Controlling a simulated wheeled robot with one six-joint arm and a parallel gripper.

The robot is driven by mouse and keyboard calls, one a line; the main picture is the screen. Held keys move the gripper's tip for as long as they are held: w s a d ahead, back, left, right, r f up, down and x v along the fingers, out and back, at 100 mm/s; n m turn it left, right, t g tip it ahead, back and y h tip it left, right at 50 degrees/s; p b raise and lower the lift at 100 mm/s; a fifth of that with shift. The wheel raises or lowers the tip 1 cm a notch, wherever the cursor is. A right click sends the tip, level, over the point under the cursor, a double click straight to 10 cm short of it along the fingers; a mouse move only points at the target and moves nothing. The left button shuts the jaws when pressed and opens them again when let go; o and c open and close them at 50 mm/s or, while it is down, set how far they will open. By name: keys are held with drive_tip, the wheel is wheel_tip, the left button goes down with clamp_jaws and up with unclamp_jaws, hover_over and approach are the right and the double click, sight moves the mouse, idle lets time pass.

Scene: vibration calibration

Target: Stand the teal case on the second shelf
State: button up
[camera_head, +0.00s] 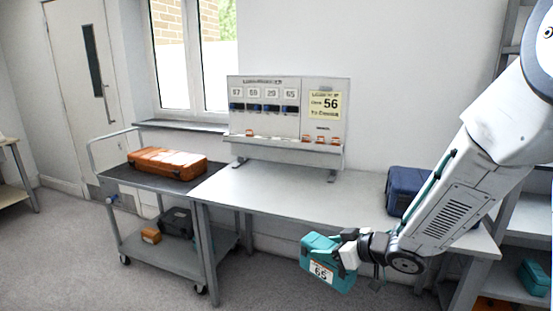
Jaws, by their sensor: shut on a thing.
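A teal case (322,268) with a white label reading 65 is in my gripper (346,254), in front of the workbench's front edge. My gripper is shut on the case at its upper right side. The case is tilted and held clear of the floor. A shelf unit (530,218) stands at the right edge of the view, and my arm hides much of it. Another teal case (537,278) sits on a low board of that unit, partly cut off by the picture's edge. I cannot tell which board is the second shelf.
A workbench (270,190) carries a display panel (290,95) and a dark blue case (400,188). A grey cart (125,177) at the left holds an orange case (166,162) on top, and dark and orange items below. Bare floor (80,260) lies at the front left.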

drive_tip(key=w+d+f+m+t+h, duration=0.3)
drive_tip(key=w+d+m+h, duration=0.1)
drive_tip(key=d, duration=0.3)
drive_tip(key=shift+w+m+h, duration=0.3)
drive_tip(key=shift+w+m, duration=0.3)
drive_tip(key=shift+w, duration=0.1)
drive_tip(key=d+f+m+h, duration=0.1)
drive_tip(key=d+f, duration=0.1)
drive_tip(key=d+f+m+h, duration=0.1)
drive_tip(key=d+f, duration=0.1)
drive_tip(key=d+f+m+h, duration=0.2)
drive_tip(key=shift+w+t, duration=0.4)
drive_tip(key=s+f, duration=0.5)
drive_tip(key=f, duration=0.2)
drive_tip(key=shift+s+f, duration=0.15)
drive_tip(key=shift+s, duration=0.15)
